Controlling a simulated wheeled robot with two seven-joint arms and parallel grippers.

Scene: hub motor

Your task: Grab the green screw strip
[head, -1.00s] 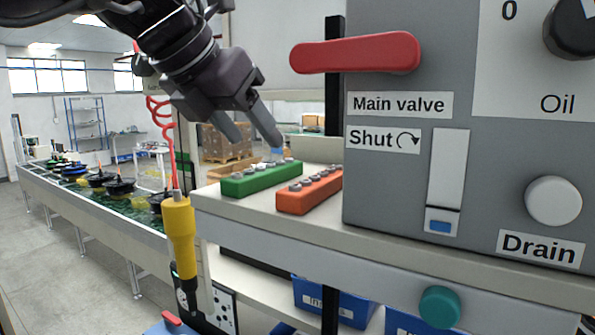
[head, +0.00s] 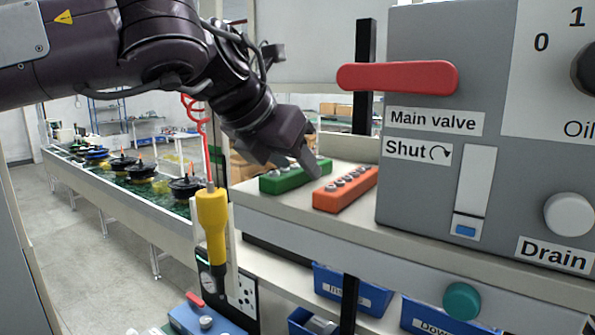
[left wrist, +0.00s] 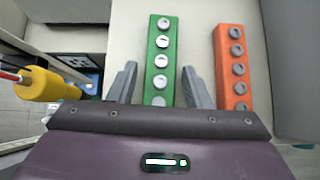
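The green screw strip (head: 284,179) lies on the light shelf top, with several grey screws along it. In the left wrist view the green strip (left wrist: 161,62) runs between the two fingers of my left gripper (left wrist: 158,88). The fingers are spread, with a gap on each side of the strip. In the head view my left gripper (head: 298,165) is at the strip and hides part of it. My right gripper is in neither view.
An orange screw strip (head: 346,190) lies just right of the green one. The grey valve panel (head: 420,190) with a red handle (head: 398,76) stands further right. A yellow tool (head: 212,225) hangs at the shelf's left end.

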